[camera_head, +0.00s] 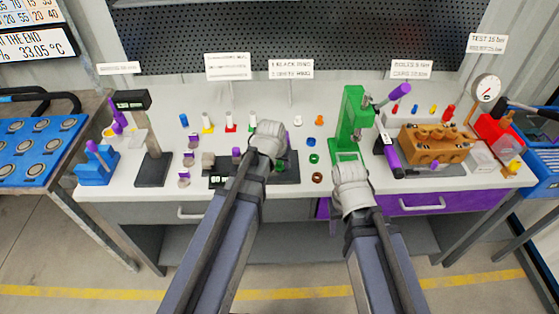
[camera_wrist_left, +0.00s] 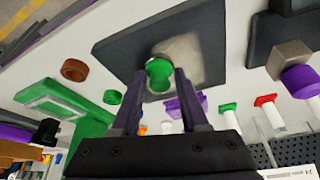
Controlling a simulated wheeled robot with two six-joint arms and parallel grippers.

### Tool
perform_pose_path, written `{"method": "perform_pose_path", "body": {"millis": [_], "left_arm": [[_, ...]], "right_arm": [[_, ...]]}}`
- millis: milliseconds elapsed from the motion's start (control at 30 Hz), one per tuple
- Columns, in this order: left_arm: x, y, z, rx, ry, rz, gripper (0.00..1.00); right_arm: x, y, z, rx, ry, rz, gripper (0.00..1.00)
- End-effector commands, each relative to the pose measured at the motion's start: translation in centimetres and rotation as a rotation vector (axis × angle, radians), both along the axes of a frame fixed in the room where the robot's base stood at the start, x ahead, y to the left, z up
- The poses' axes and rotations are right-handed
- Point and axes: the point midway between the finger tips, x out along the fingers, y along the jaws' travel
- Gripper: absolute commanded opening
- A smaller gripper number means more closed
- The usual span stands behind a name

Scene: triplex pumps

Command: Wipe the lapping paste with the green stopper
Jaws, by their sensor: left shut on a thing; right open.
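My left gripper (camera_wrist_left: 160,85) is shut on the green stopper (camera_wrist_left: 158,72), as the left wrist view shows. The stopper is over the dark plate (camera_wrist_left: 115,45), in front of a pale grey patch (camera_wrist_left: 200,55) that looks like the lapping paste. I cannot tell whether the stopper touches the plate. In the head view my left gripper (camera_head: 268,150) hangs over the dark plate (camera_head: 287,172), and its wrist hides the stopper and the paste. My right gripper (camera_head: 351,188) is open and empty at the bench's front edge, before the green press.
The green press (camera_head: 352,115) stands right of the plate. Small rings, including a brown ring (camera_head: 317,178), lie between them. Several coloured stoppers stand behind. The orange pump block (camera_head: 433,143) is on the right, and a dark stand (camera_head: 152,168) on the left.

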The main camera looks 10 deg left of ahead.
Motion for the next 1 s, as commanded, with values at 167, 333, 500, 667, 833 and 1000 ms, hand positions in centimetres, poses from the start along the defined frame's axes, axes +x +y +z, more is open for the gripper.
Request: {"method": "perform_pose_path", "body": {"millis": [167, 333, 500, 667, 833, 1000], "left_arm": [[-1.7, -0.4, 0.0, 0.0, 0.007, -0.001, 0.0], [-2.9, -0.8, 0.1, 0.0, 0.006, -0.001, 0.0], [-2.9, -0.8, 0.0, -0.001, 0.004, 0.0, 0.0], [-2.9, -0.8, -0.3, -0.001, 0.004, 0.0, 0.0], [-2.5, -0.7, -0.2, 0.0, 0.004, 0.0, 0.0], [-1.2, -0.4, -0.1, 0.0, 0.003, 0.001, 0.0]], "right_arm": [[0.0, 0.0, 0.0, 0.0, 0.0, 0.0, 0.5], [0.0, 0.0, 0.1, 0.0, 0.0, 0.0, 0.5], [0.0, 0.0, 0.1, 0.0, 0.0, 0.0, 0.5], [0.0, 0.0, -0.2, 0.0, 0.0, 0.0, 0.5], [0.0, 0.0, -0.2, 0.0, 0.0, 0.0, 0.5], [0.0, 0.0, -0.1, 0.0, 0.0, 0.0, 0.5]]}}
